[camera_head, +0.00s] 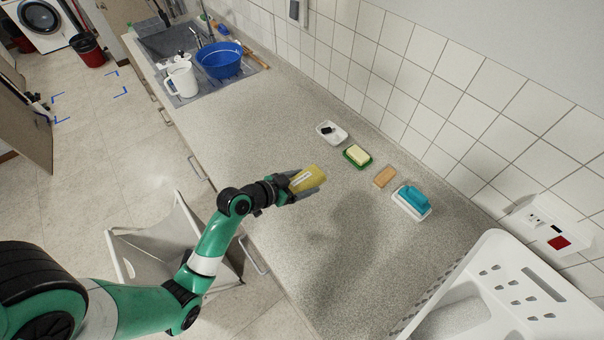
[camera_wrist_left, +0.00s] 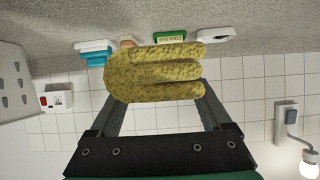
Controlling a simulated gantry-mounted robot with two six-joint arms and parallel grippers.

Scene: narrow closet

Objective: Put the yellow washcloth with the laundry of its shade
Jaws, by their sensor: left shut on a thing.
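The yellow washcloth (camera_head: 307,178) is a folded, thick, mottled bundle. It also shows in the left wrist view (camera_wrist_left: 150,72), with its folds lying across the jaws. My left gripper (camera_head: 299,187) is shut on it and holds it above the grey speckled counter (camera_head: 275,125). My right gripper is not in view. A white plastic basket (camera_head: 503,252) with slotted walls stands at the lower right of the counter. A grey patch shows inside it, and I cannot tell whether that is cloth. A pale fabric hamper (camera_head: 153,244) stands on the floor left of the counter; its inside is mostly hidden.
A blue basin (camera_head: 220,61) and white jug (camera_head: 181,79) stand by the sink. The counter's middle is clear.

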